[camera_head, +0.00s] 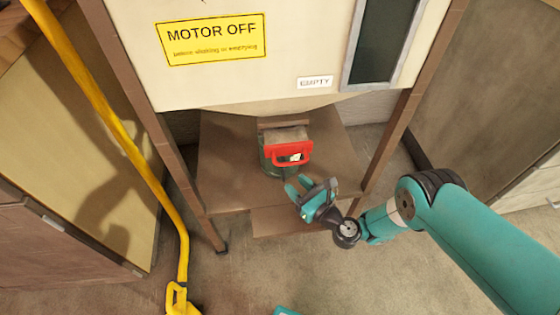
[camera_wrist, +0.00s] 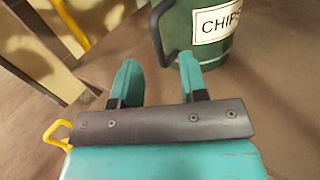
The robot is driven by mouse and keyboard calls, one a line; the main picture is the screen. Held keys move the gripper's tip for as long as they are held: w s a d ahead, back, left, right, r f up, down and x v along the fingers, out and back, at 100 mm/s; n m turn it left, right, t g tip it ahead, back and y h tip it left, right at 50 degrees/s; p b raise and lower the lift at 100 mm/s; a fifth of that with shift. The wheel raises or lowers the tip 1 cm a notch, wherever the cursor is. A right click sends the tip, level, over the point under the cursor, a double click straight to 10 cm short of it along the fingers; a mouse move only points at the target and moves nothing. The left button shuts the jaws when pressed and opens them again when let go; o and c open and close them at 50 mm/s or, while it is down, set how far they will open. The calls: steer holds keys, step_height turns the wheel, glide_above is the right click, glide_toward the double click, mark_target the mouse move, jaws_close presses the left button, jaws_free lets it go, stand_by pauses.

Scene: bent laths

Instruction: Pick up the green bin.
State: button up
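The green bin (camera_wrist: 197,40) stands upright in the wrist view, cut off at the top. It has a white label reading "CHIPS" and a dark handle (camera_wrist: 158,32) on its left side. In the head view the bin (camera_head: 267,164) is mostly hidden beneath a red frame-like part (camera_head: 293,153). My gripper (camera_wrist: 158,68) is open, with nothing between its teal fingers. The handle appears ahead of the gap between them, and the right fingertip overlaps the bin's lower edge in the picture. I cannot tell whether they touch. In the head view my gripper (camera_head: 299,184) is just in front of the bin.
The bin stands on a brown shelf (camera_head: 225,185) between brown legs, under a cream hopper (camera_head: 300,60) with "MOTOR OFF" and "EMPTY" signs. A yellow pipe (camera_head: 135,155) runs down the left. Cabinets flank both sides. The shelf left of the bin is clear.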

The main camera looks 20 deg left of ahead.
mark_target(285, 176)
steer(key=shift+w+a, duration=0.1)
steer(key=shift+a, duration=0.15)
steer(key=shift+w+a+f+b, duration=0.2)
steer(key=shift+a+b, duration=0.2)
steer(key=shift+b, duration=0.15)
steer(key=shift+w+a+f+b, duration=0.1)
steer(key=shift+w+a+b, duration=0.05)
steer(key=shift+a+b, duration=0.3)
steer(key=b, duration=0.5)
steer(key=shift+w+a+f+b, duration=0.2)
steer(key=shift+w+a+b, duration=0.05)
steer(key=shift+w+b, duration=0.1)
steer(key=b, duration=0.6)
steer(key=shift+s+a+b, duration=0.1)
steer(key=shift+a+b, duration=0.1)
steer(key=shift+b, duration=0.2)
steer(key=shift+a+r, duration=0.2)
steer(key=shift+r, duration=0.1)
steer(key=shift+x, duration=0.9)
steer(key=shift+r, duration=0.15)
steer(key=shift+c, duration=0.5)
jaws_close()
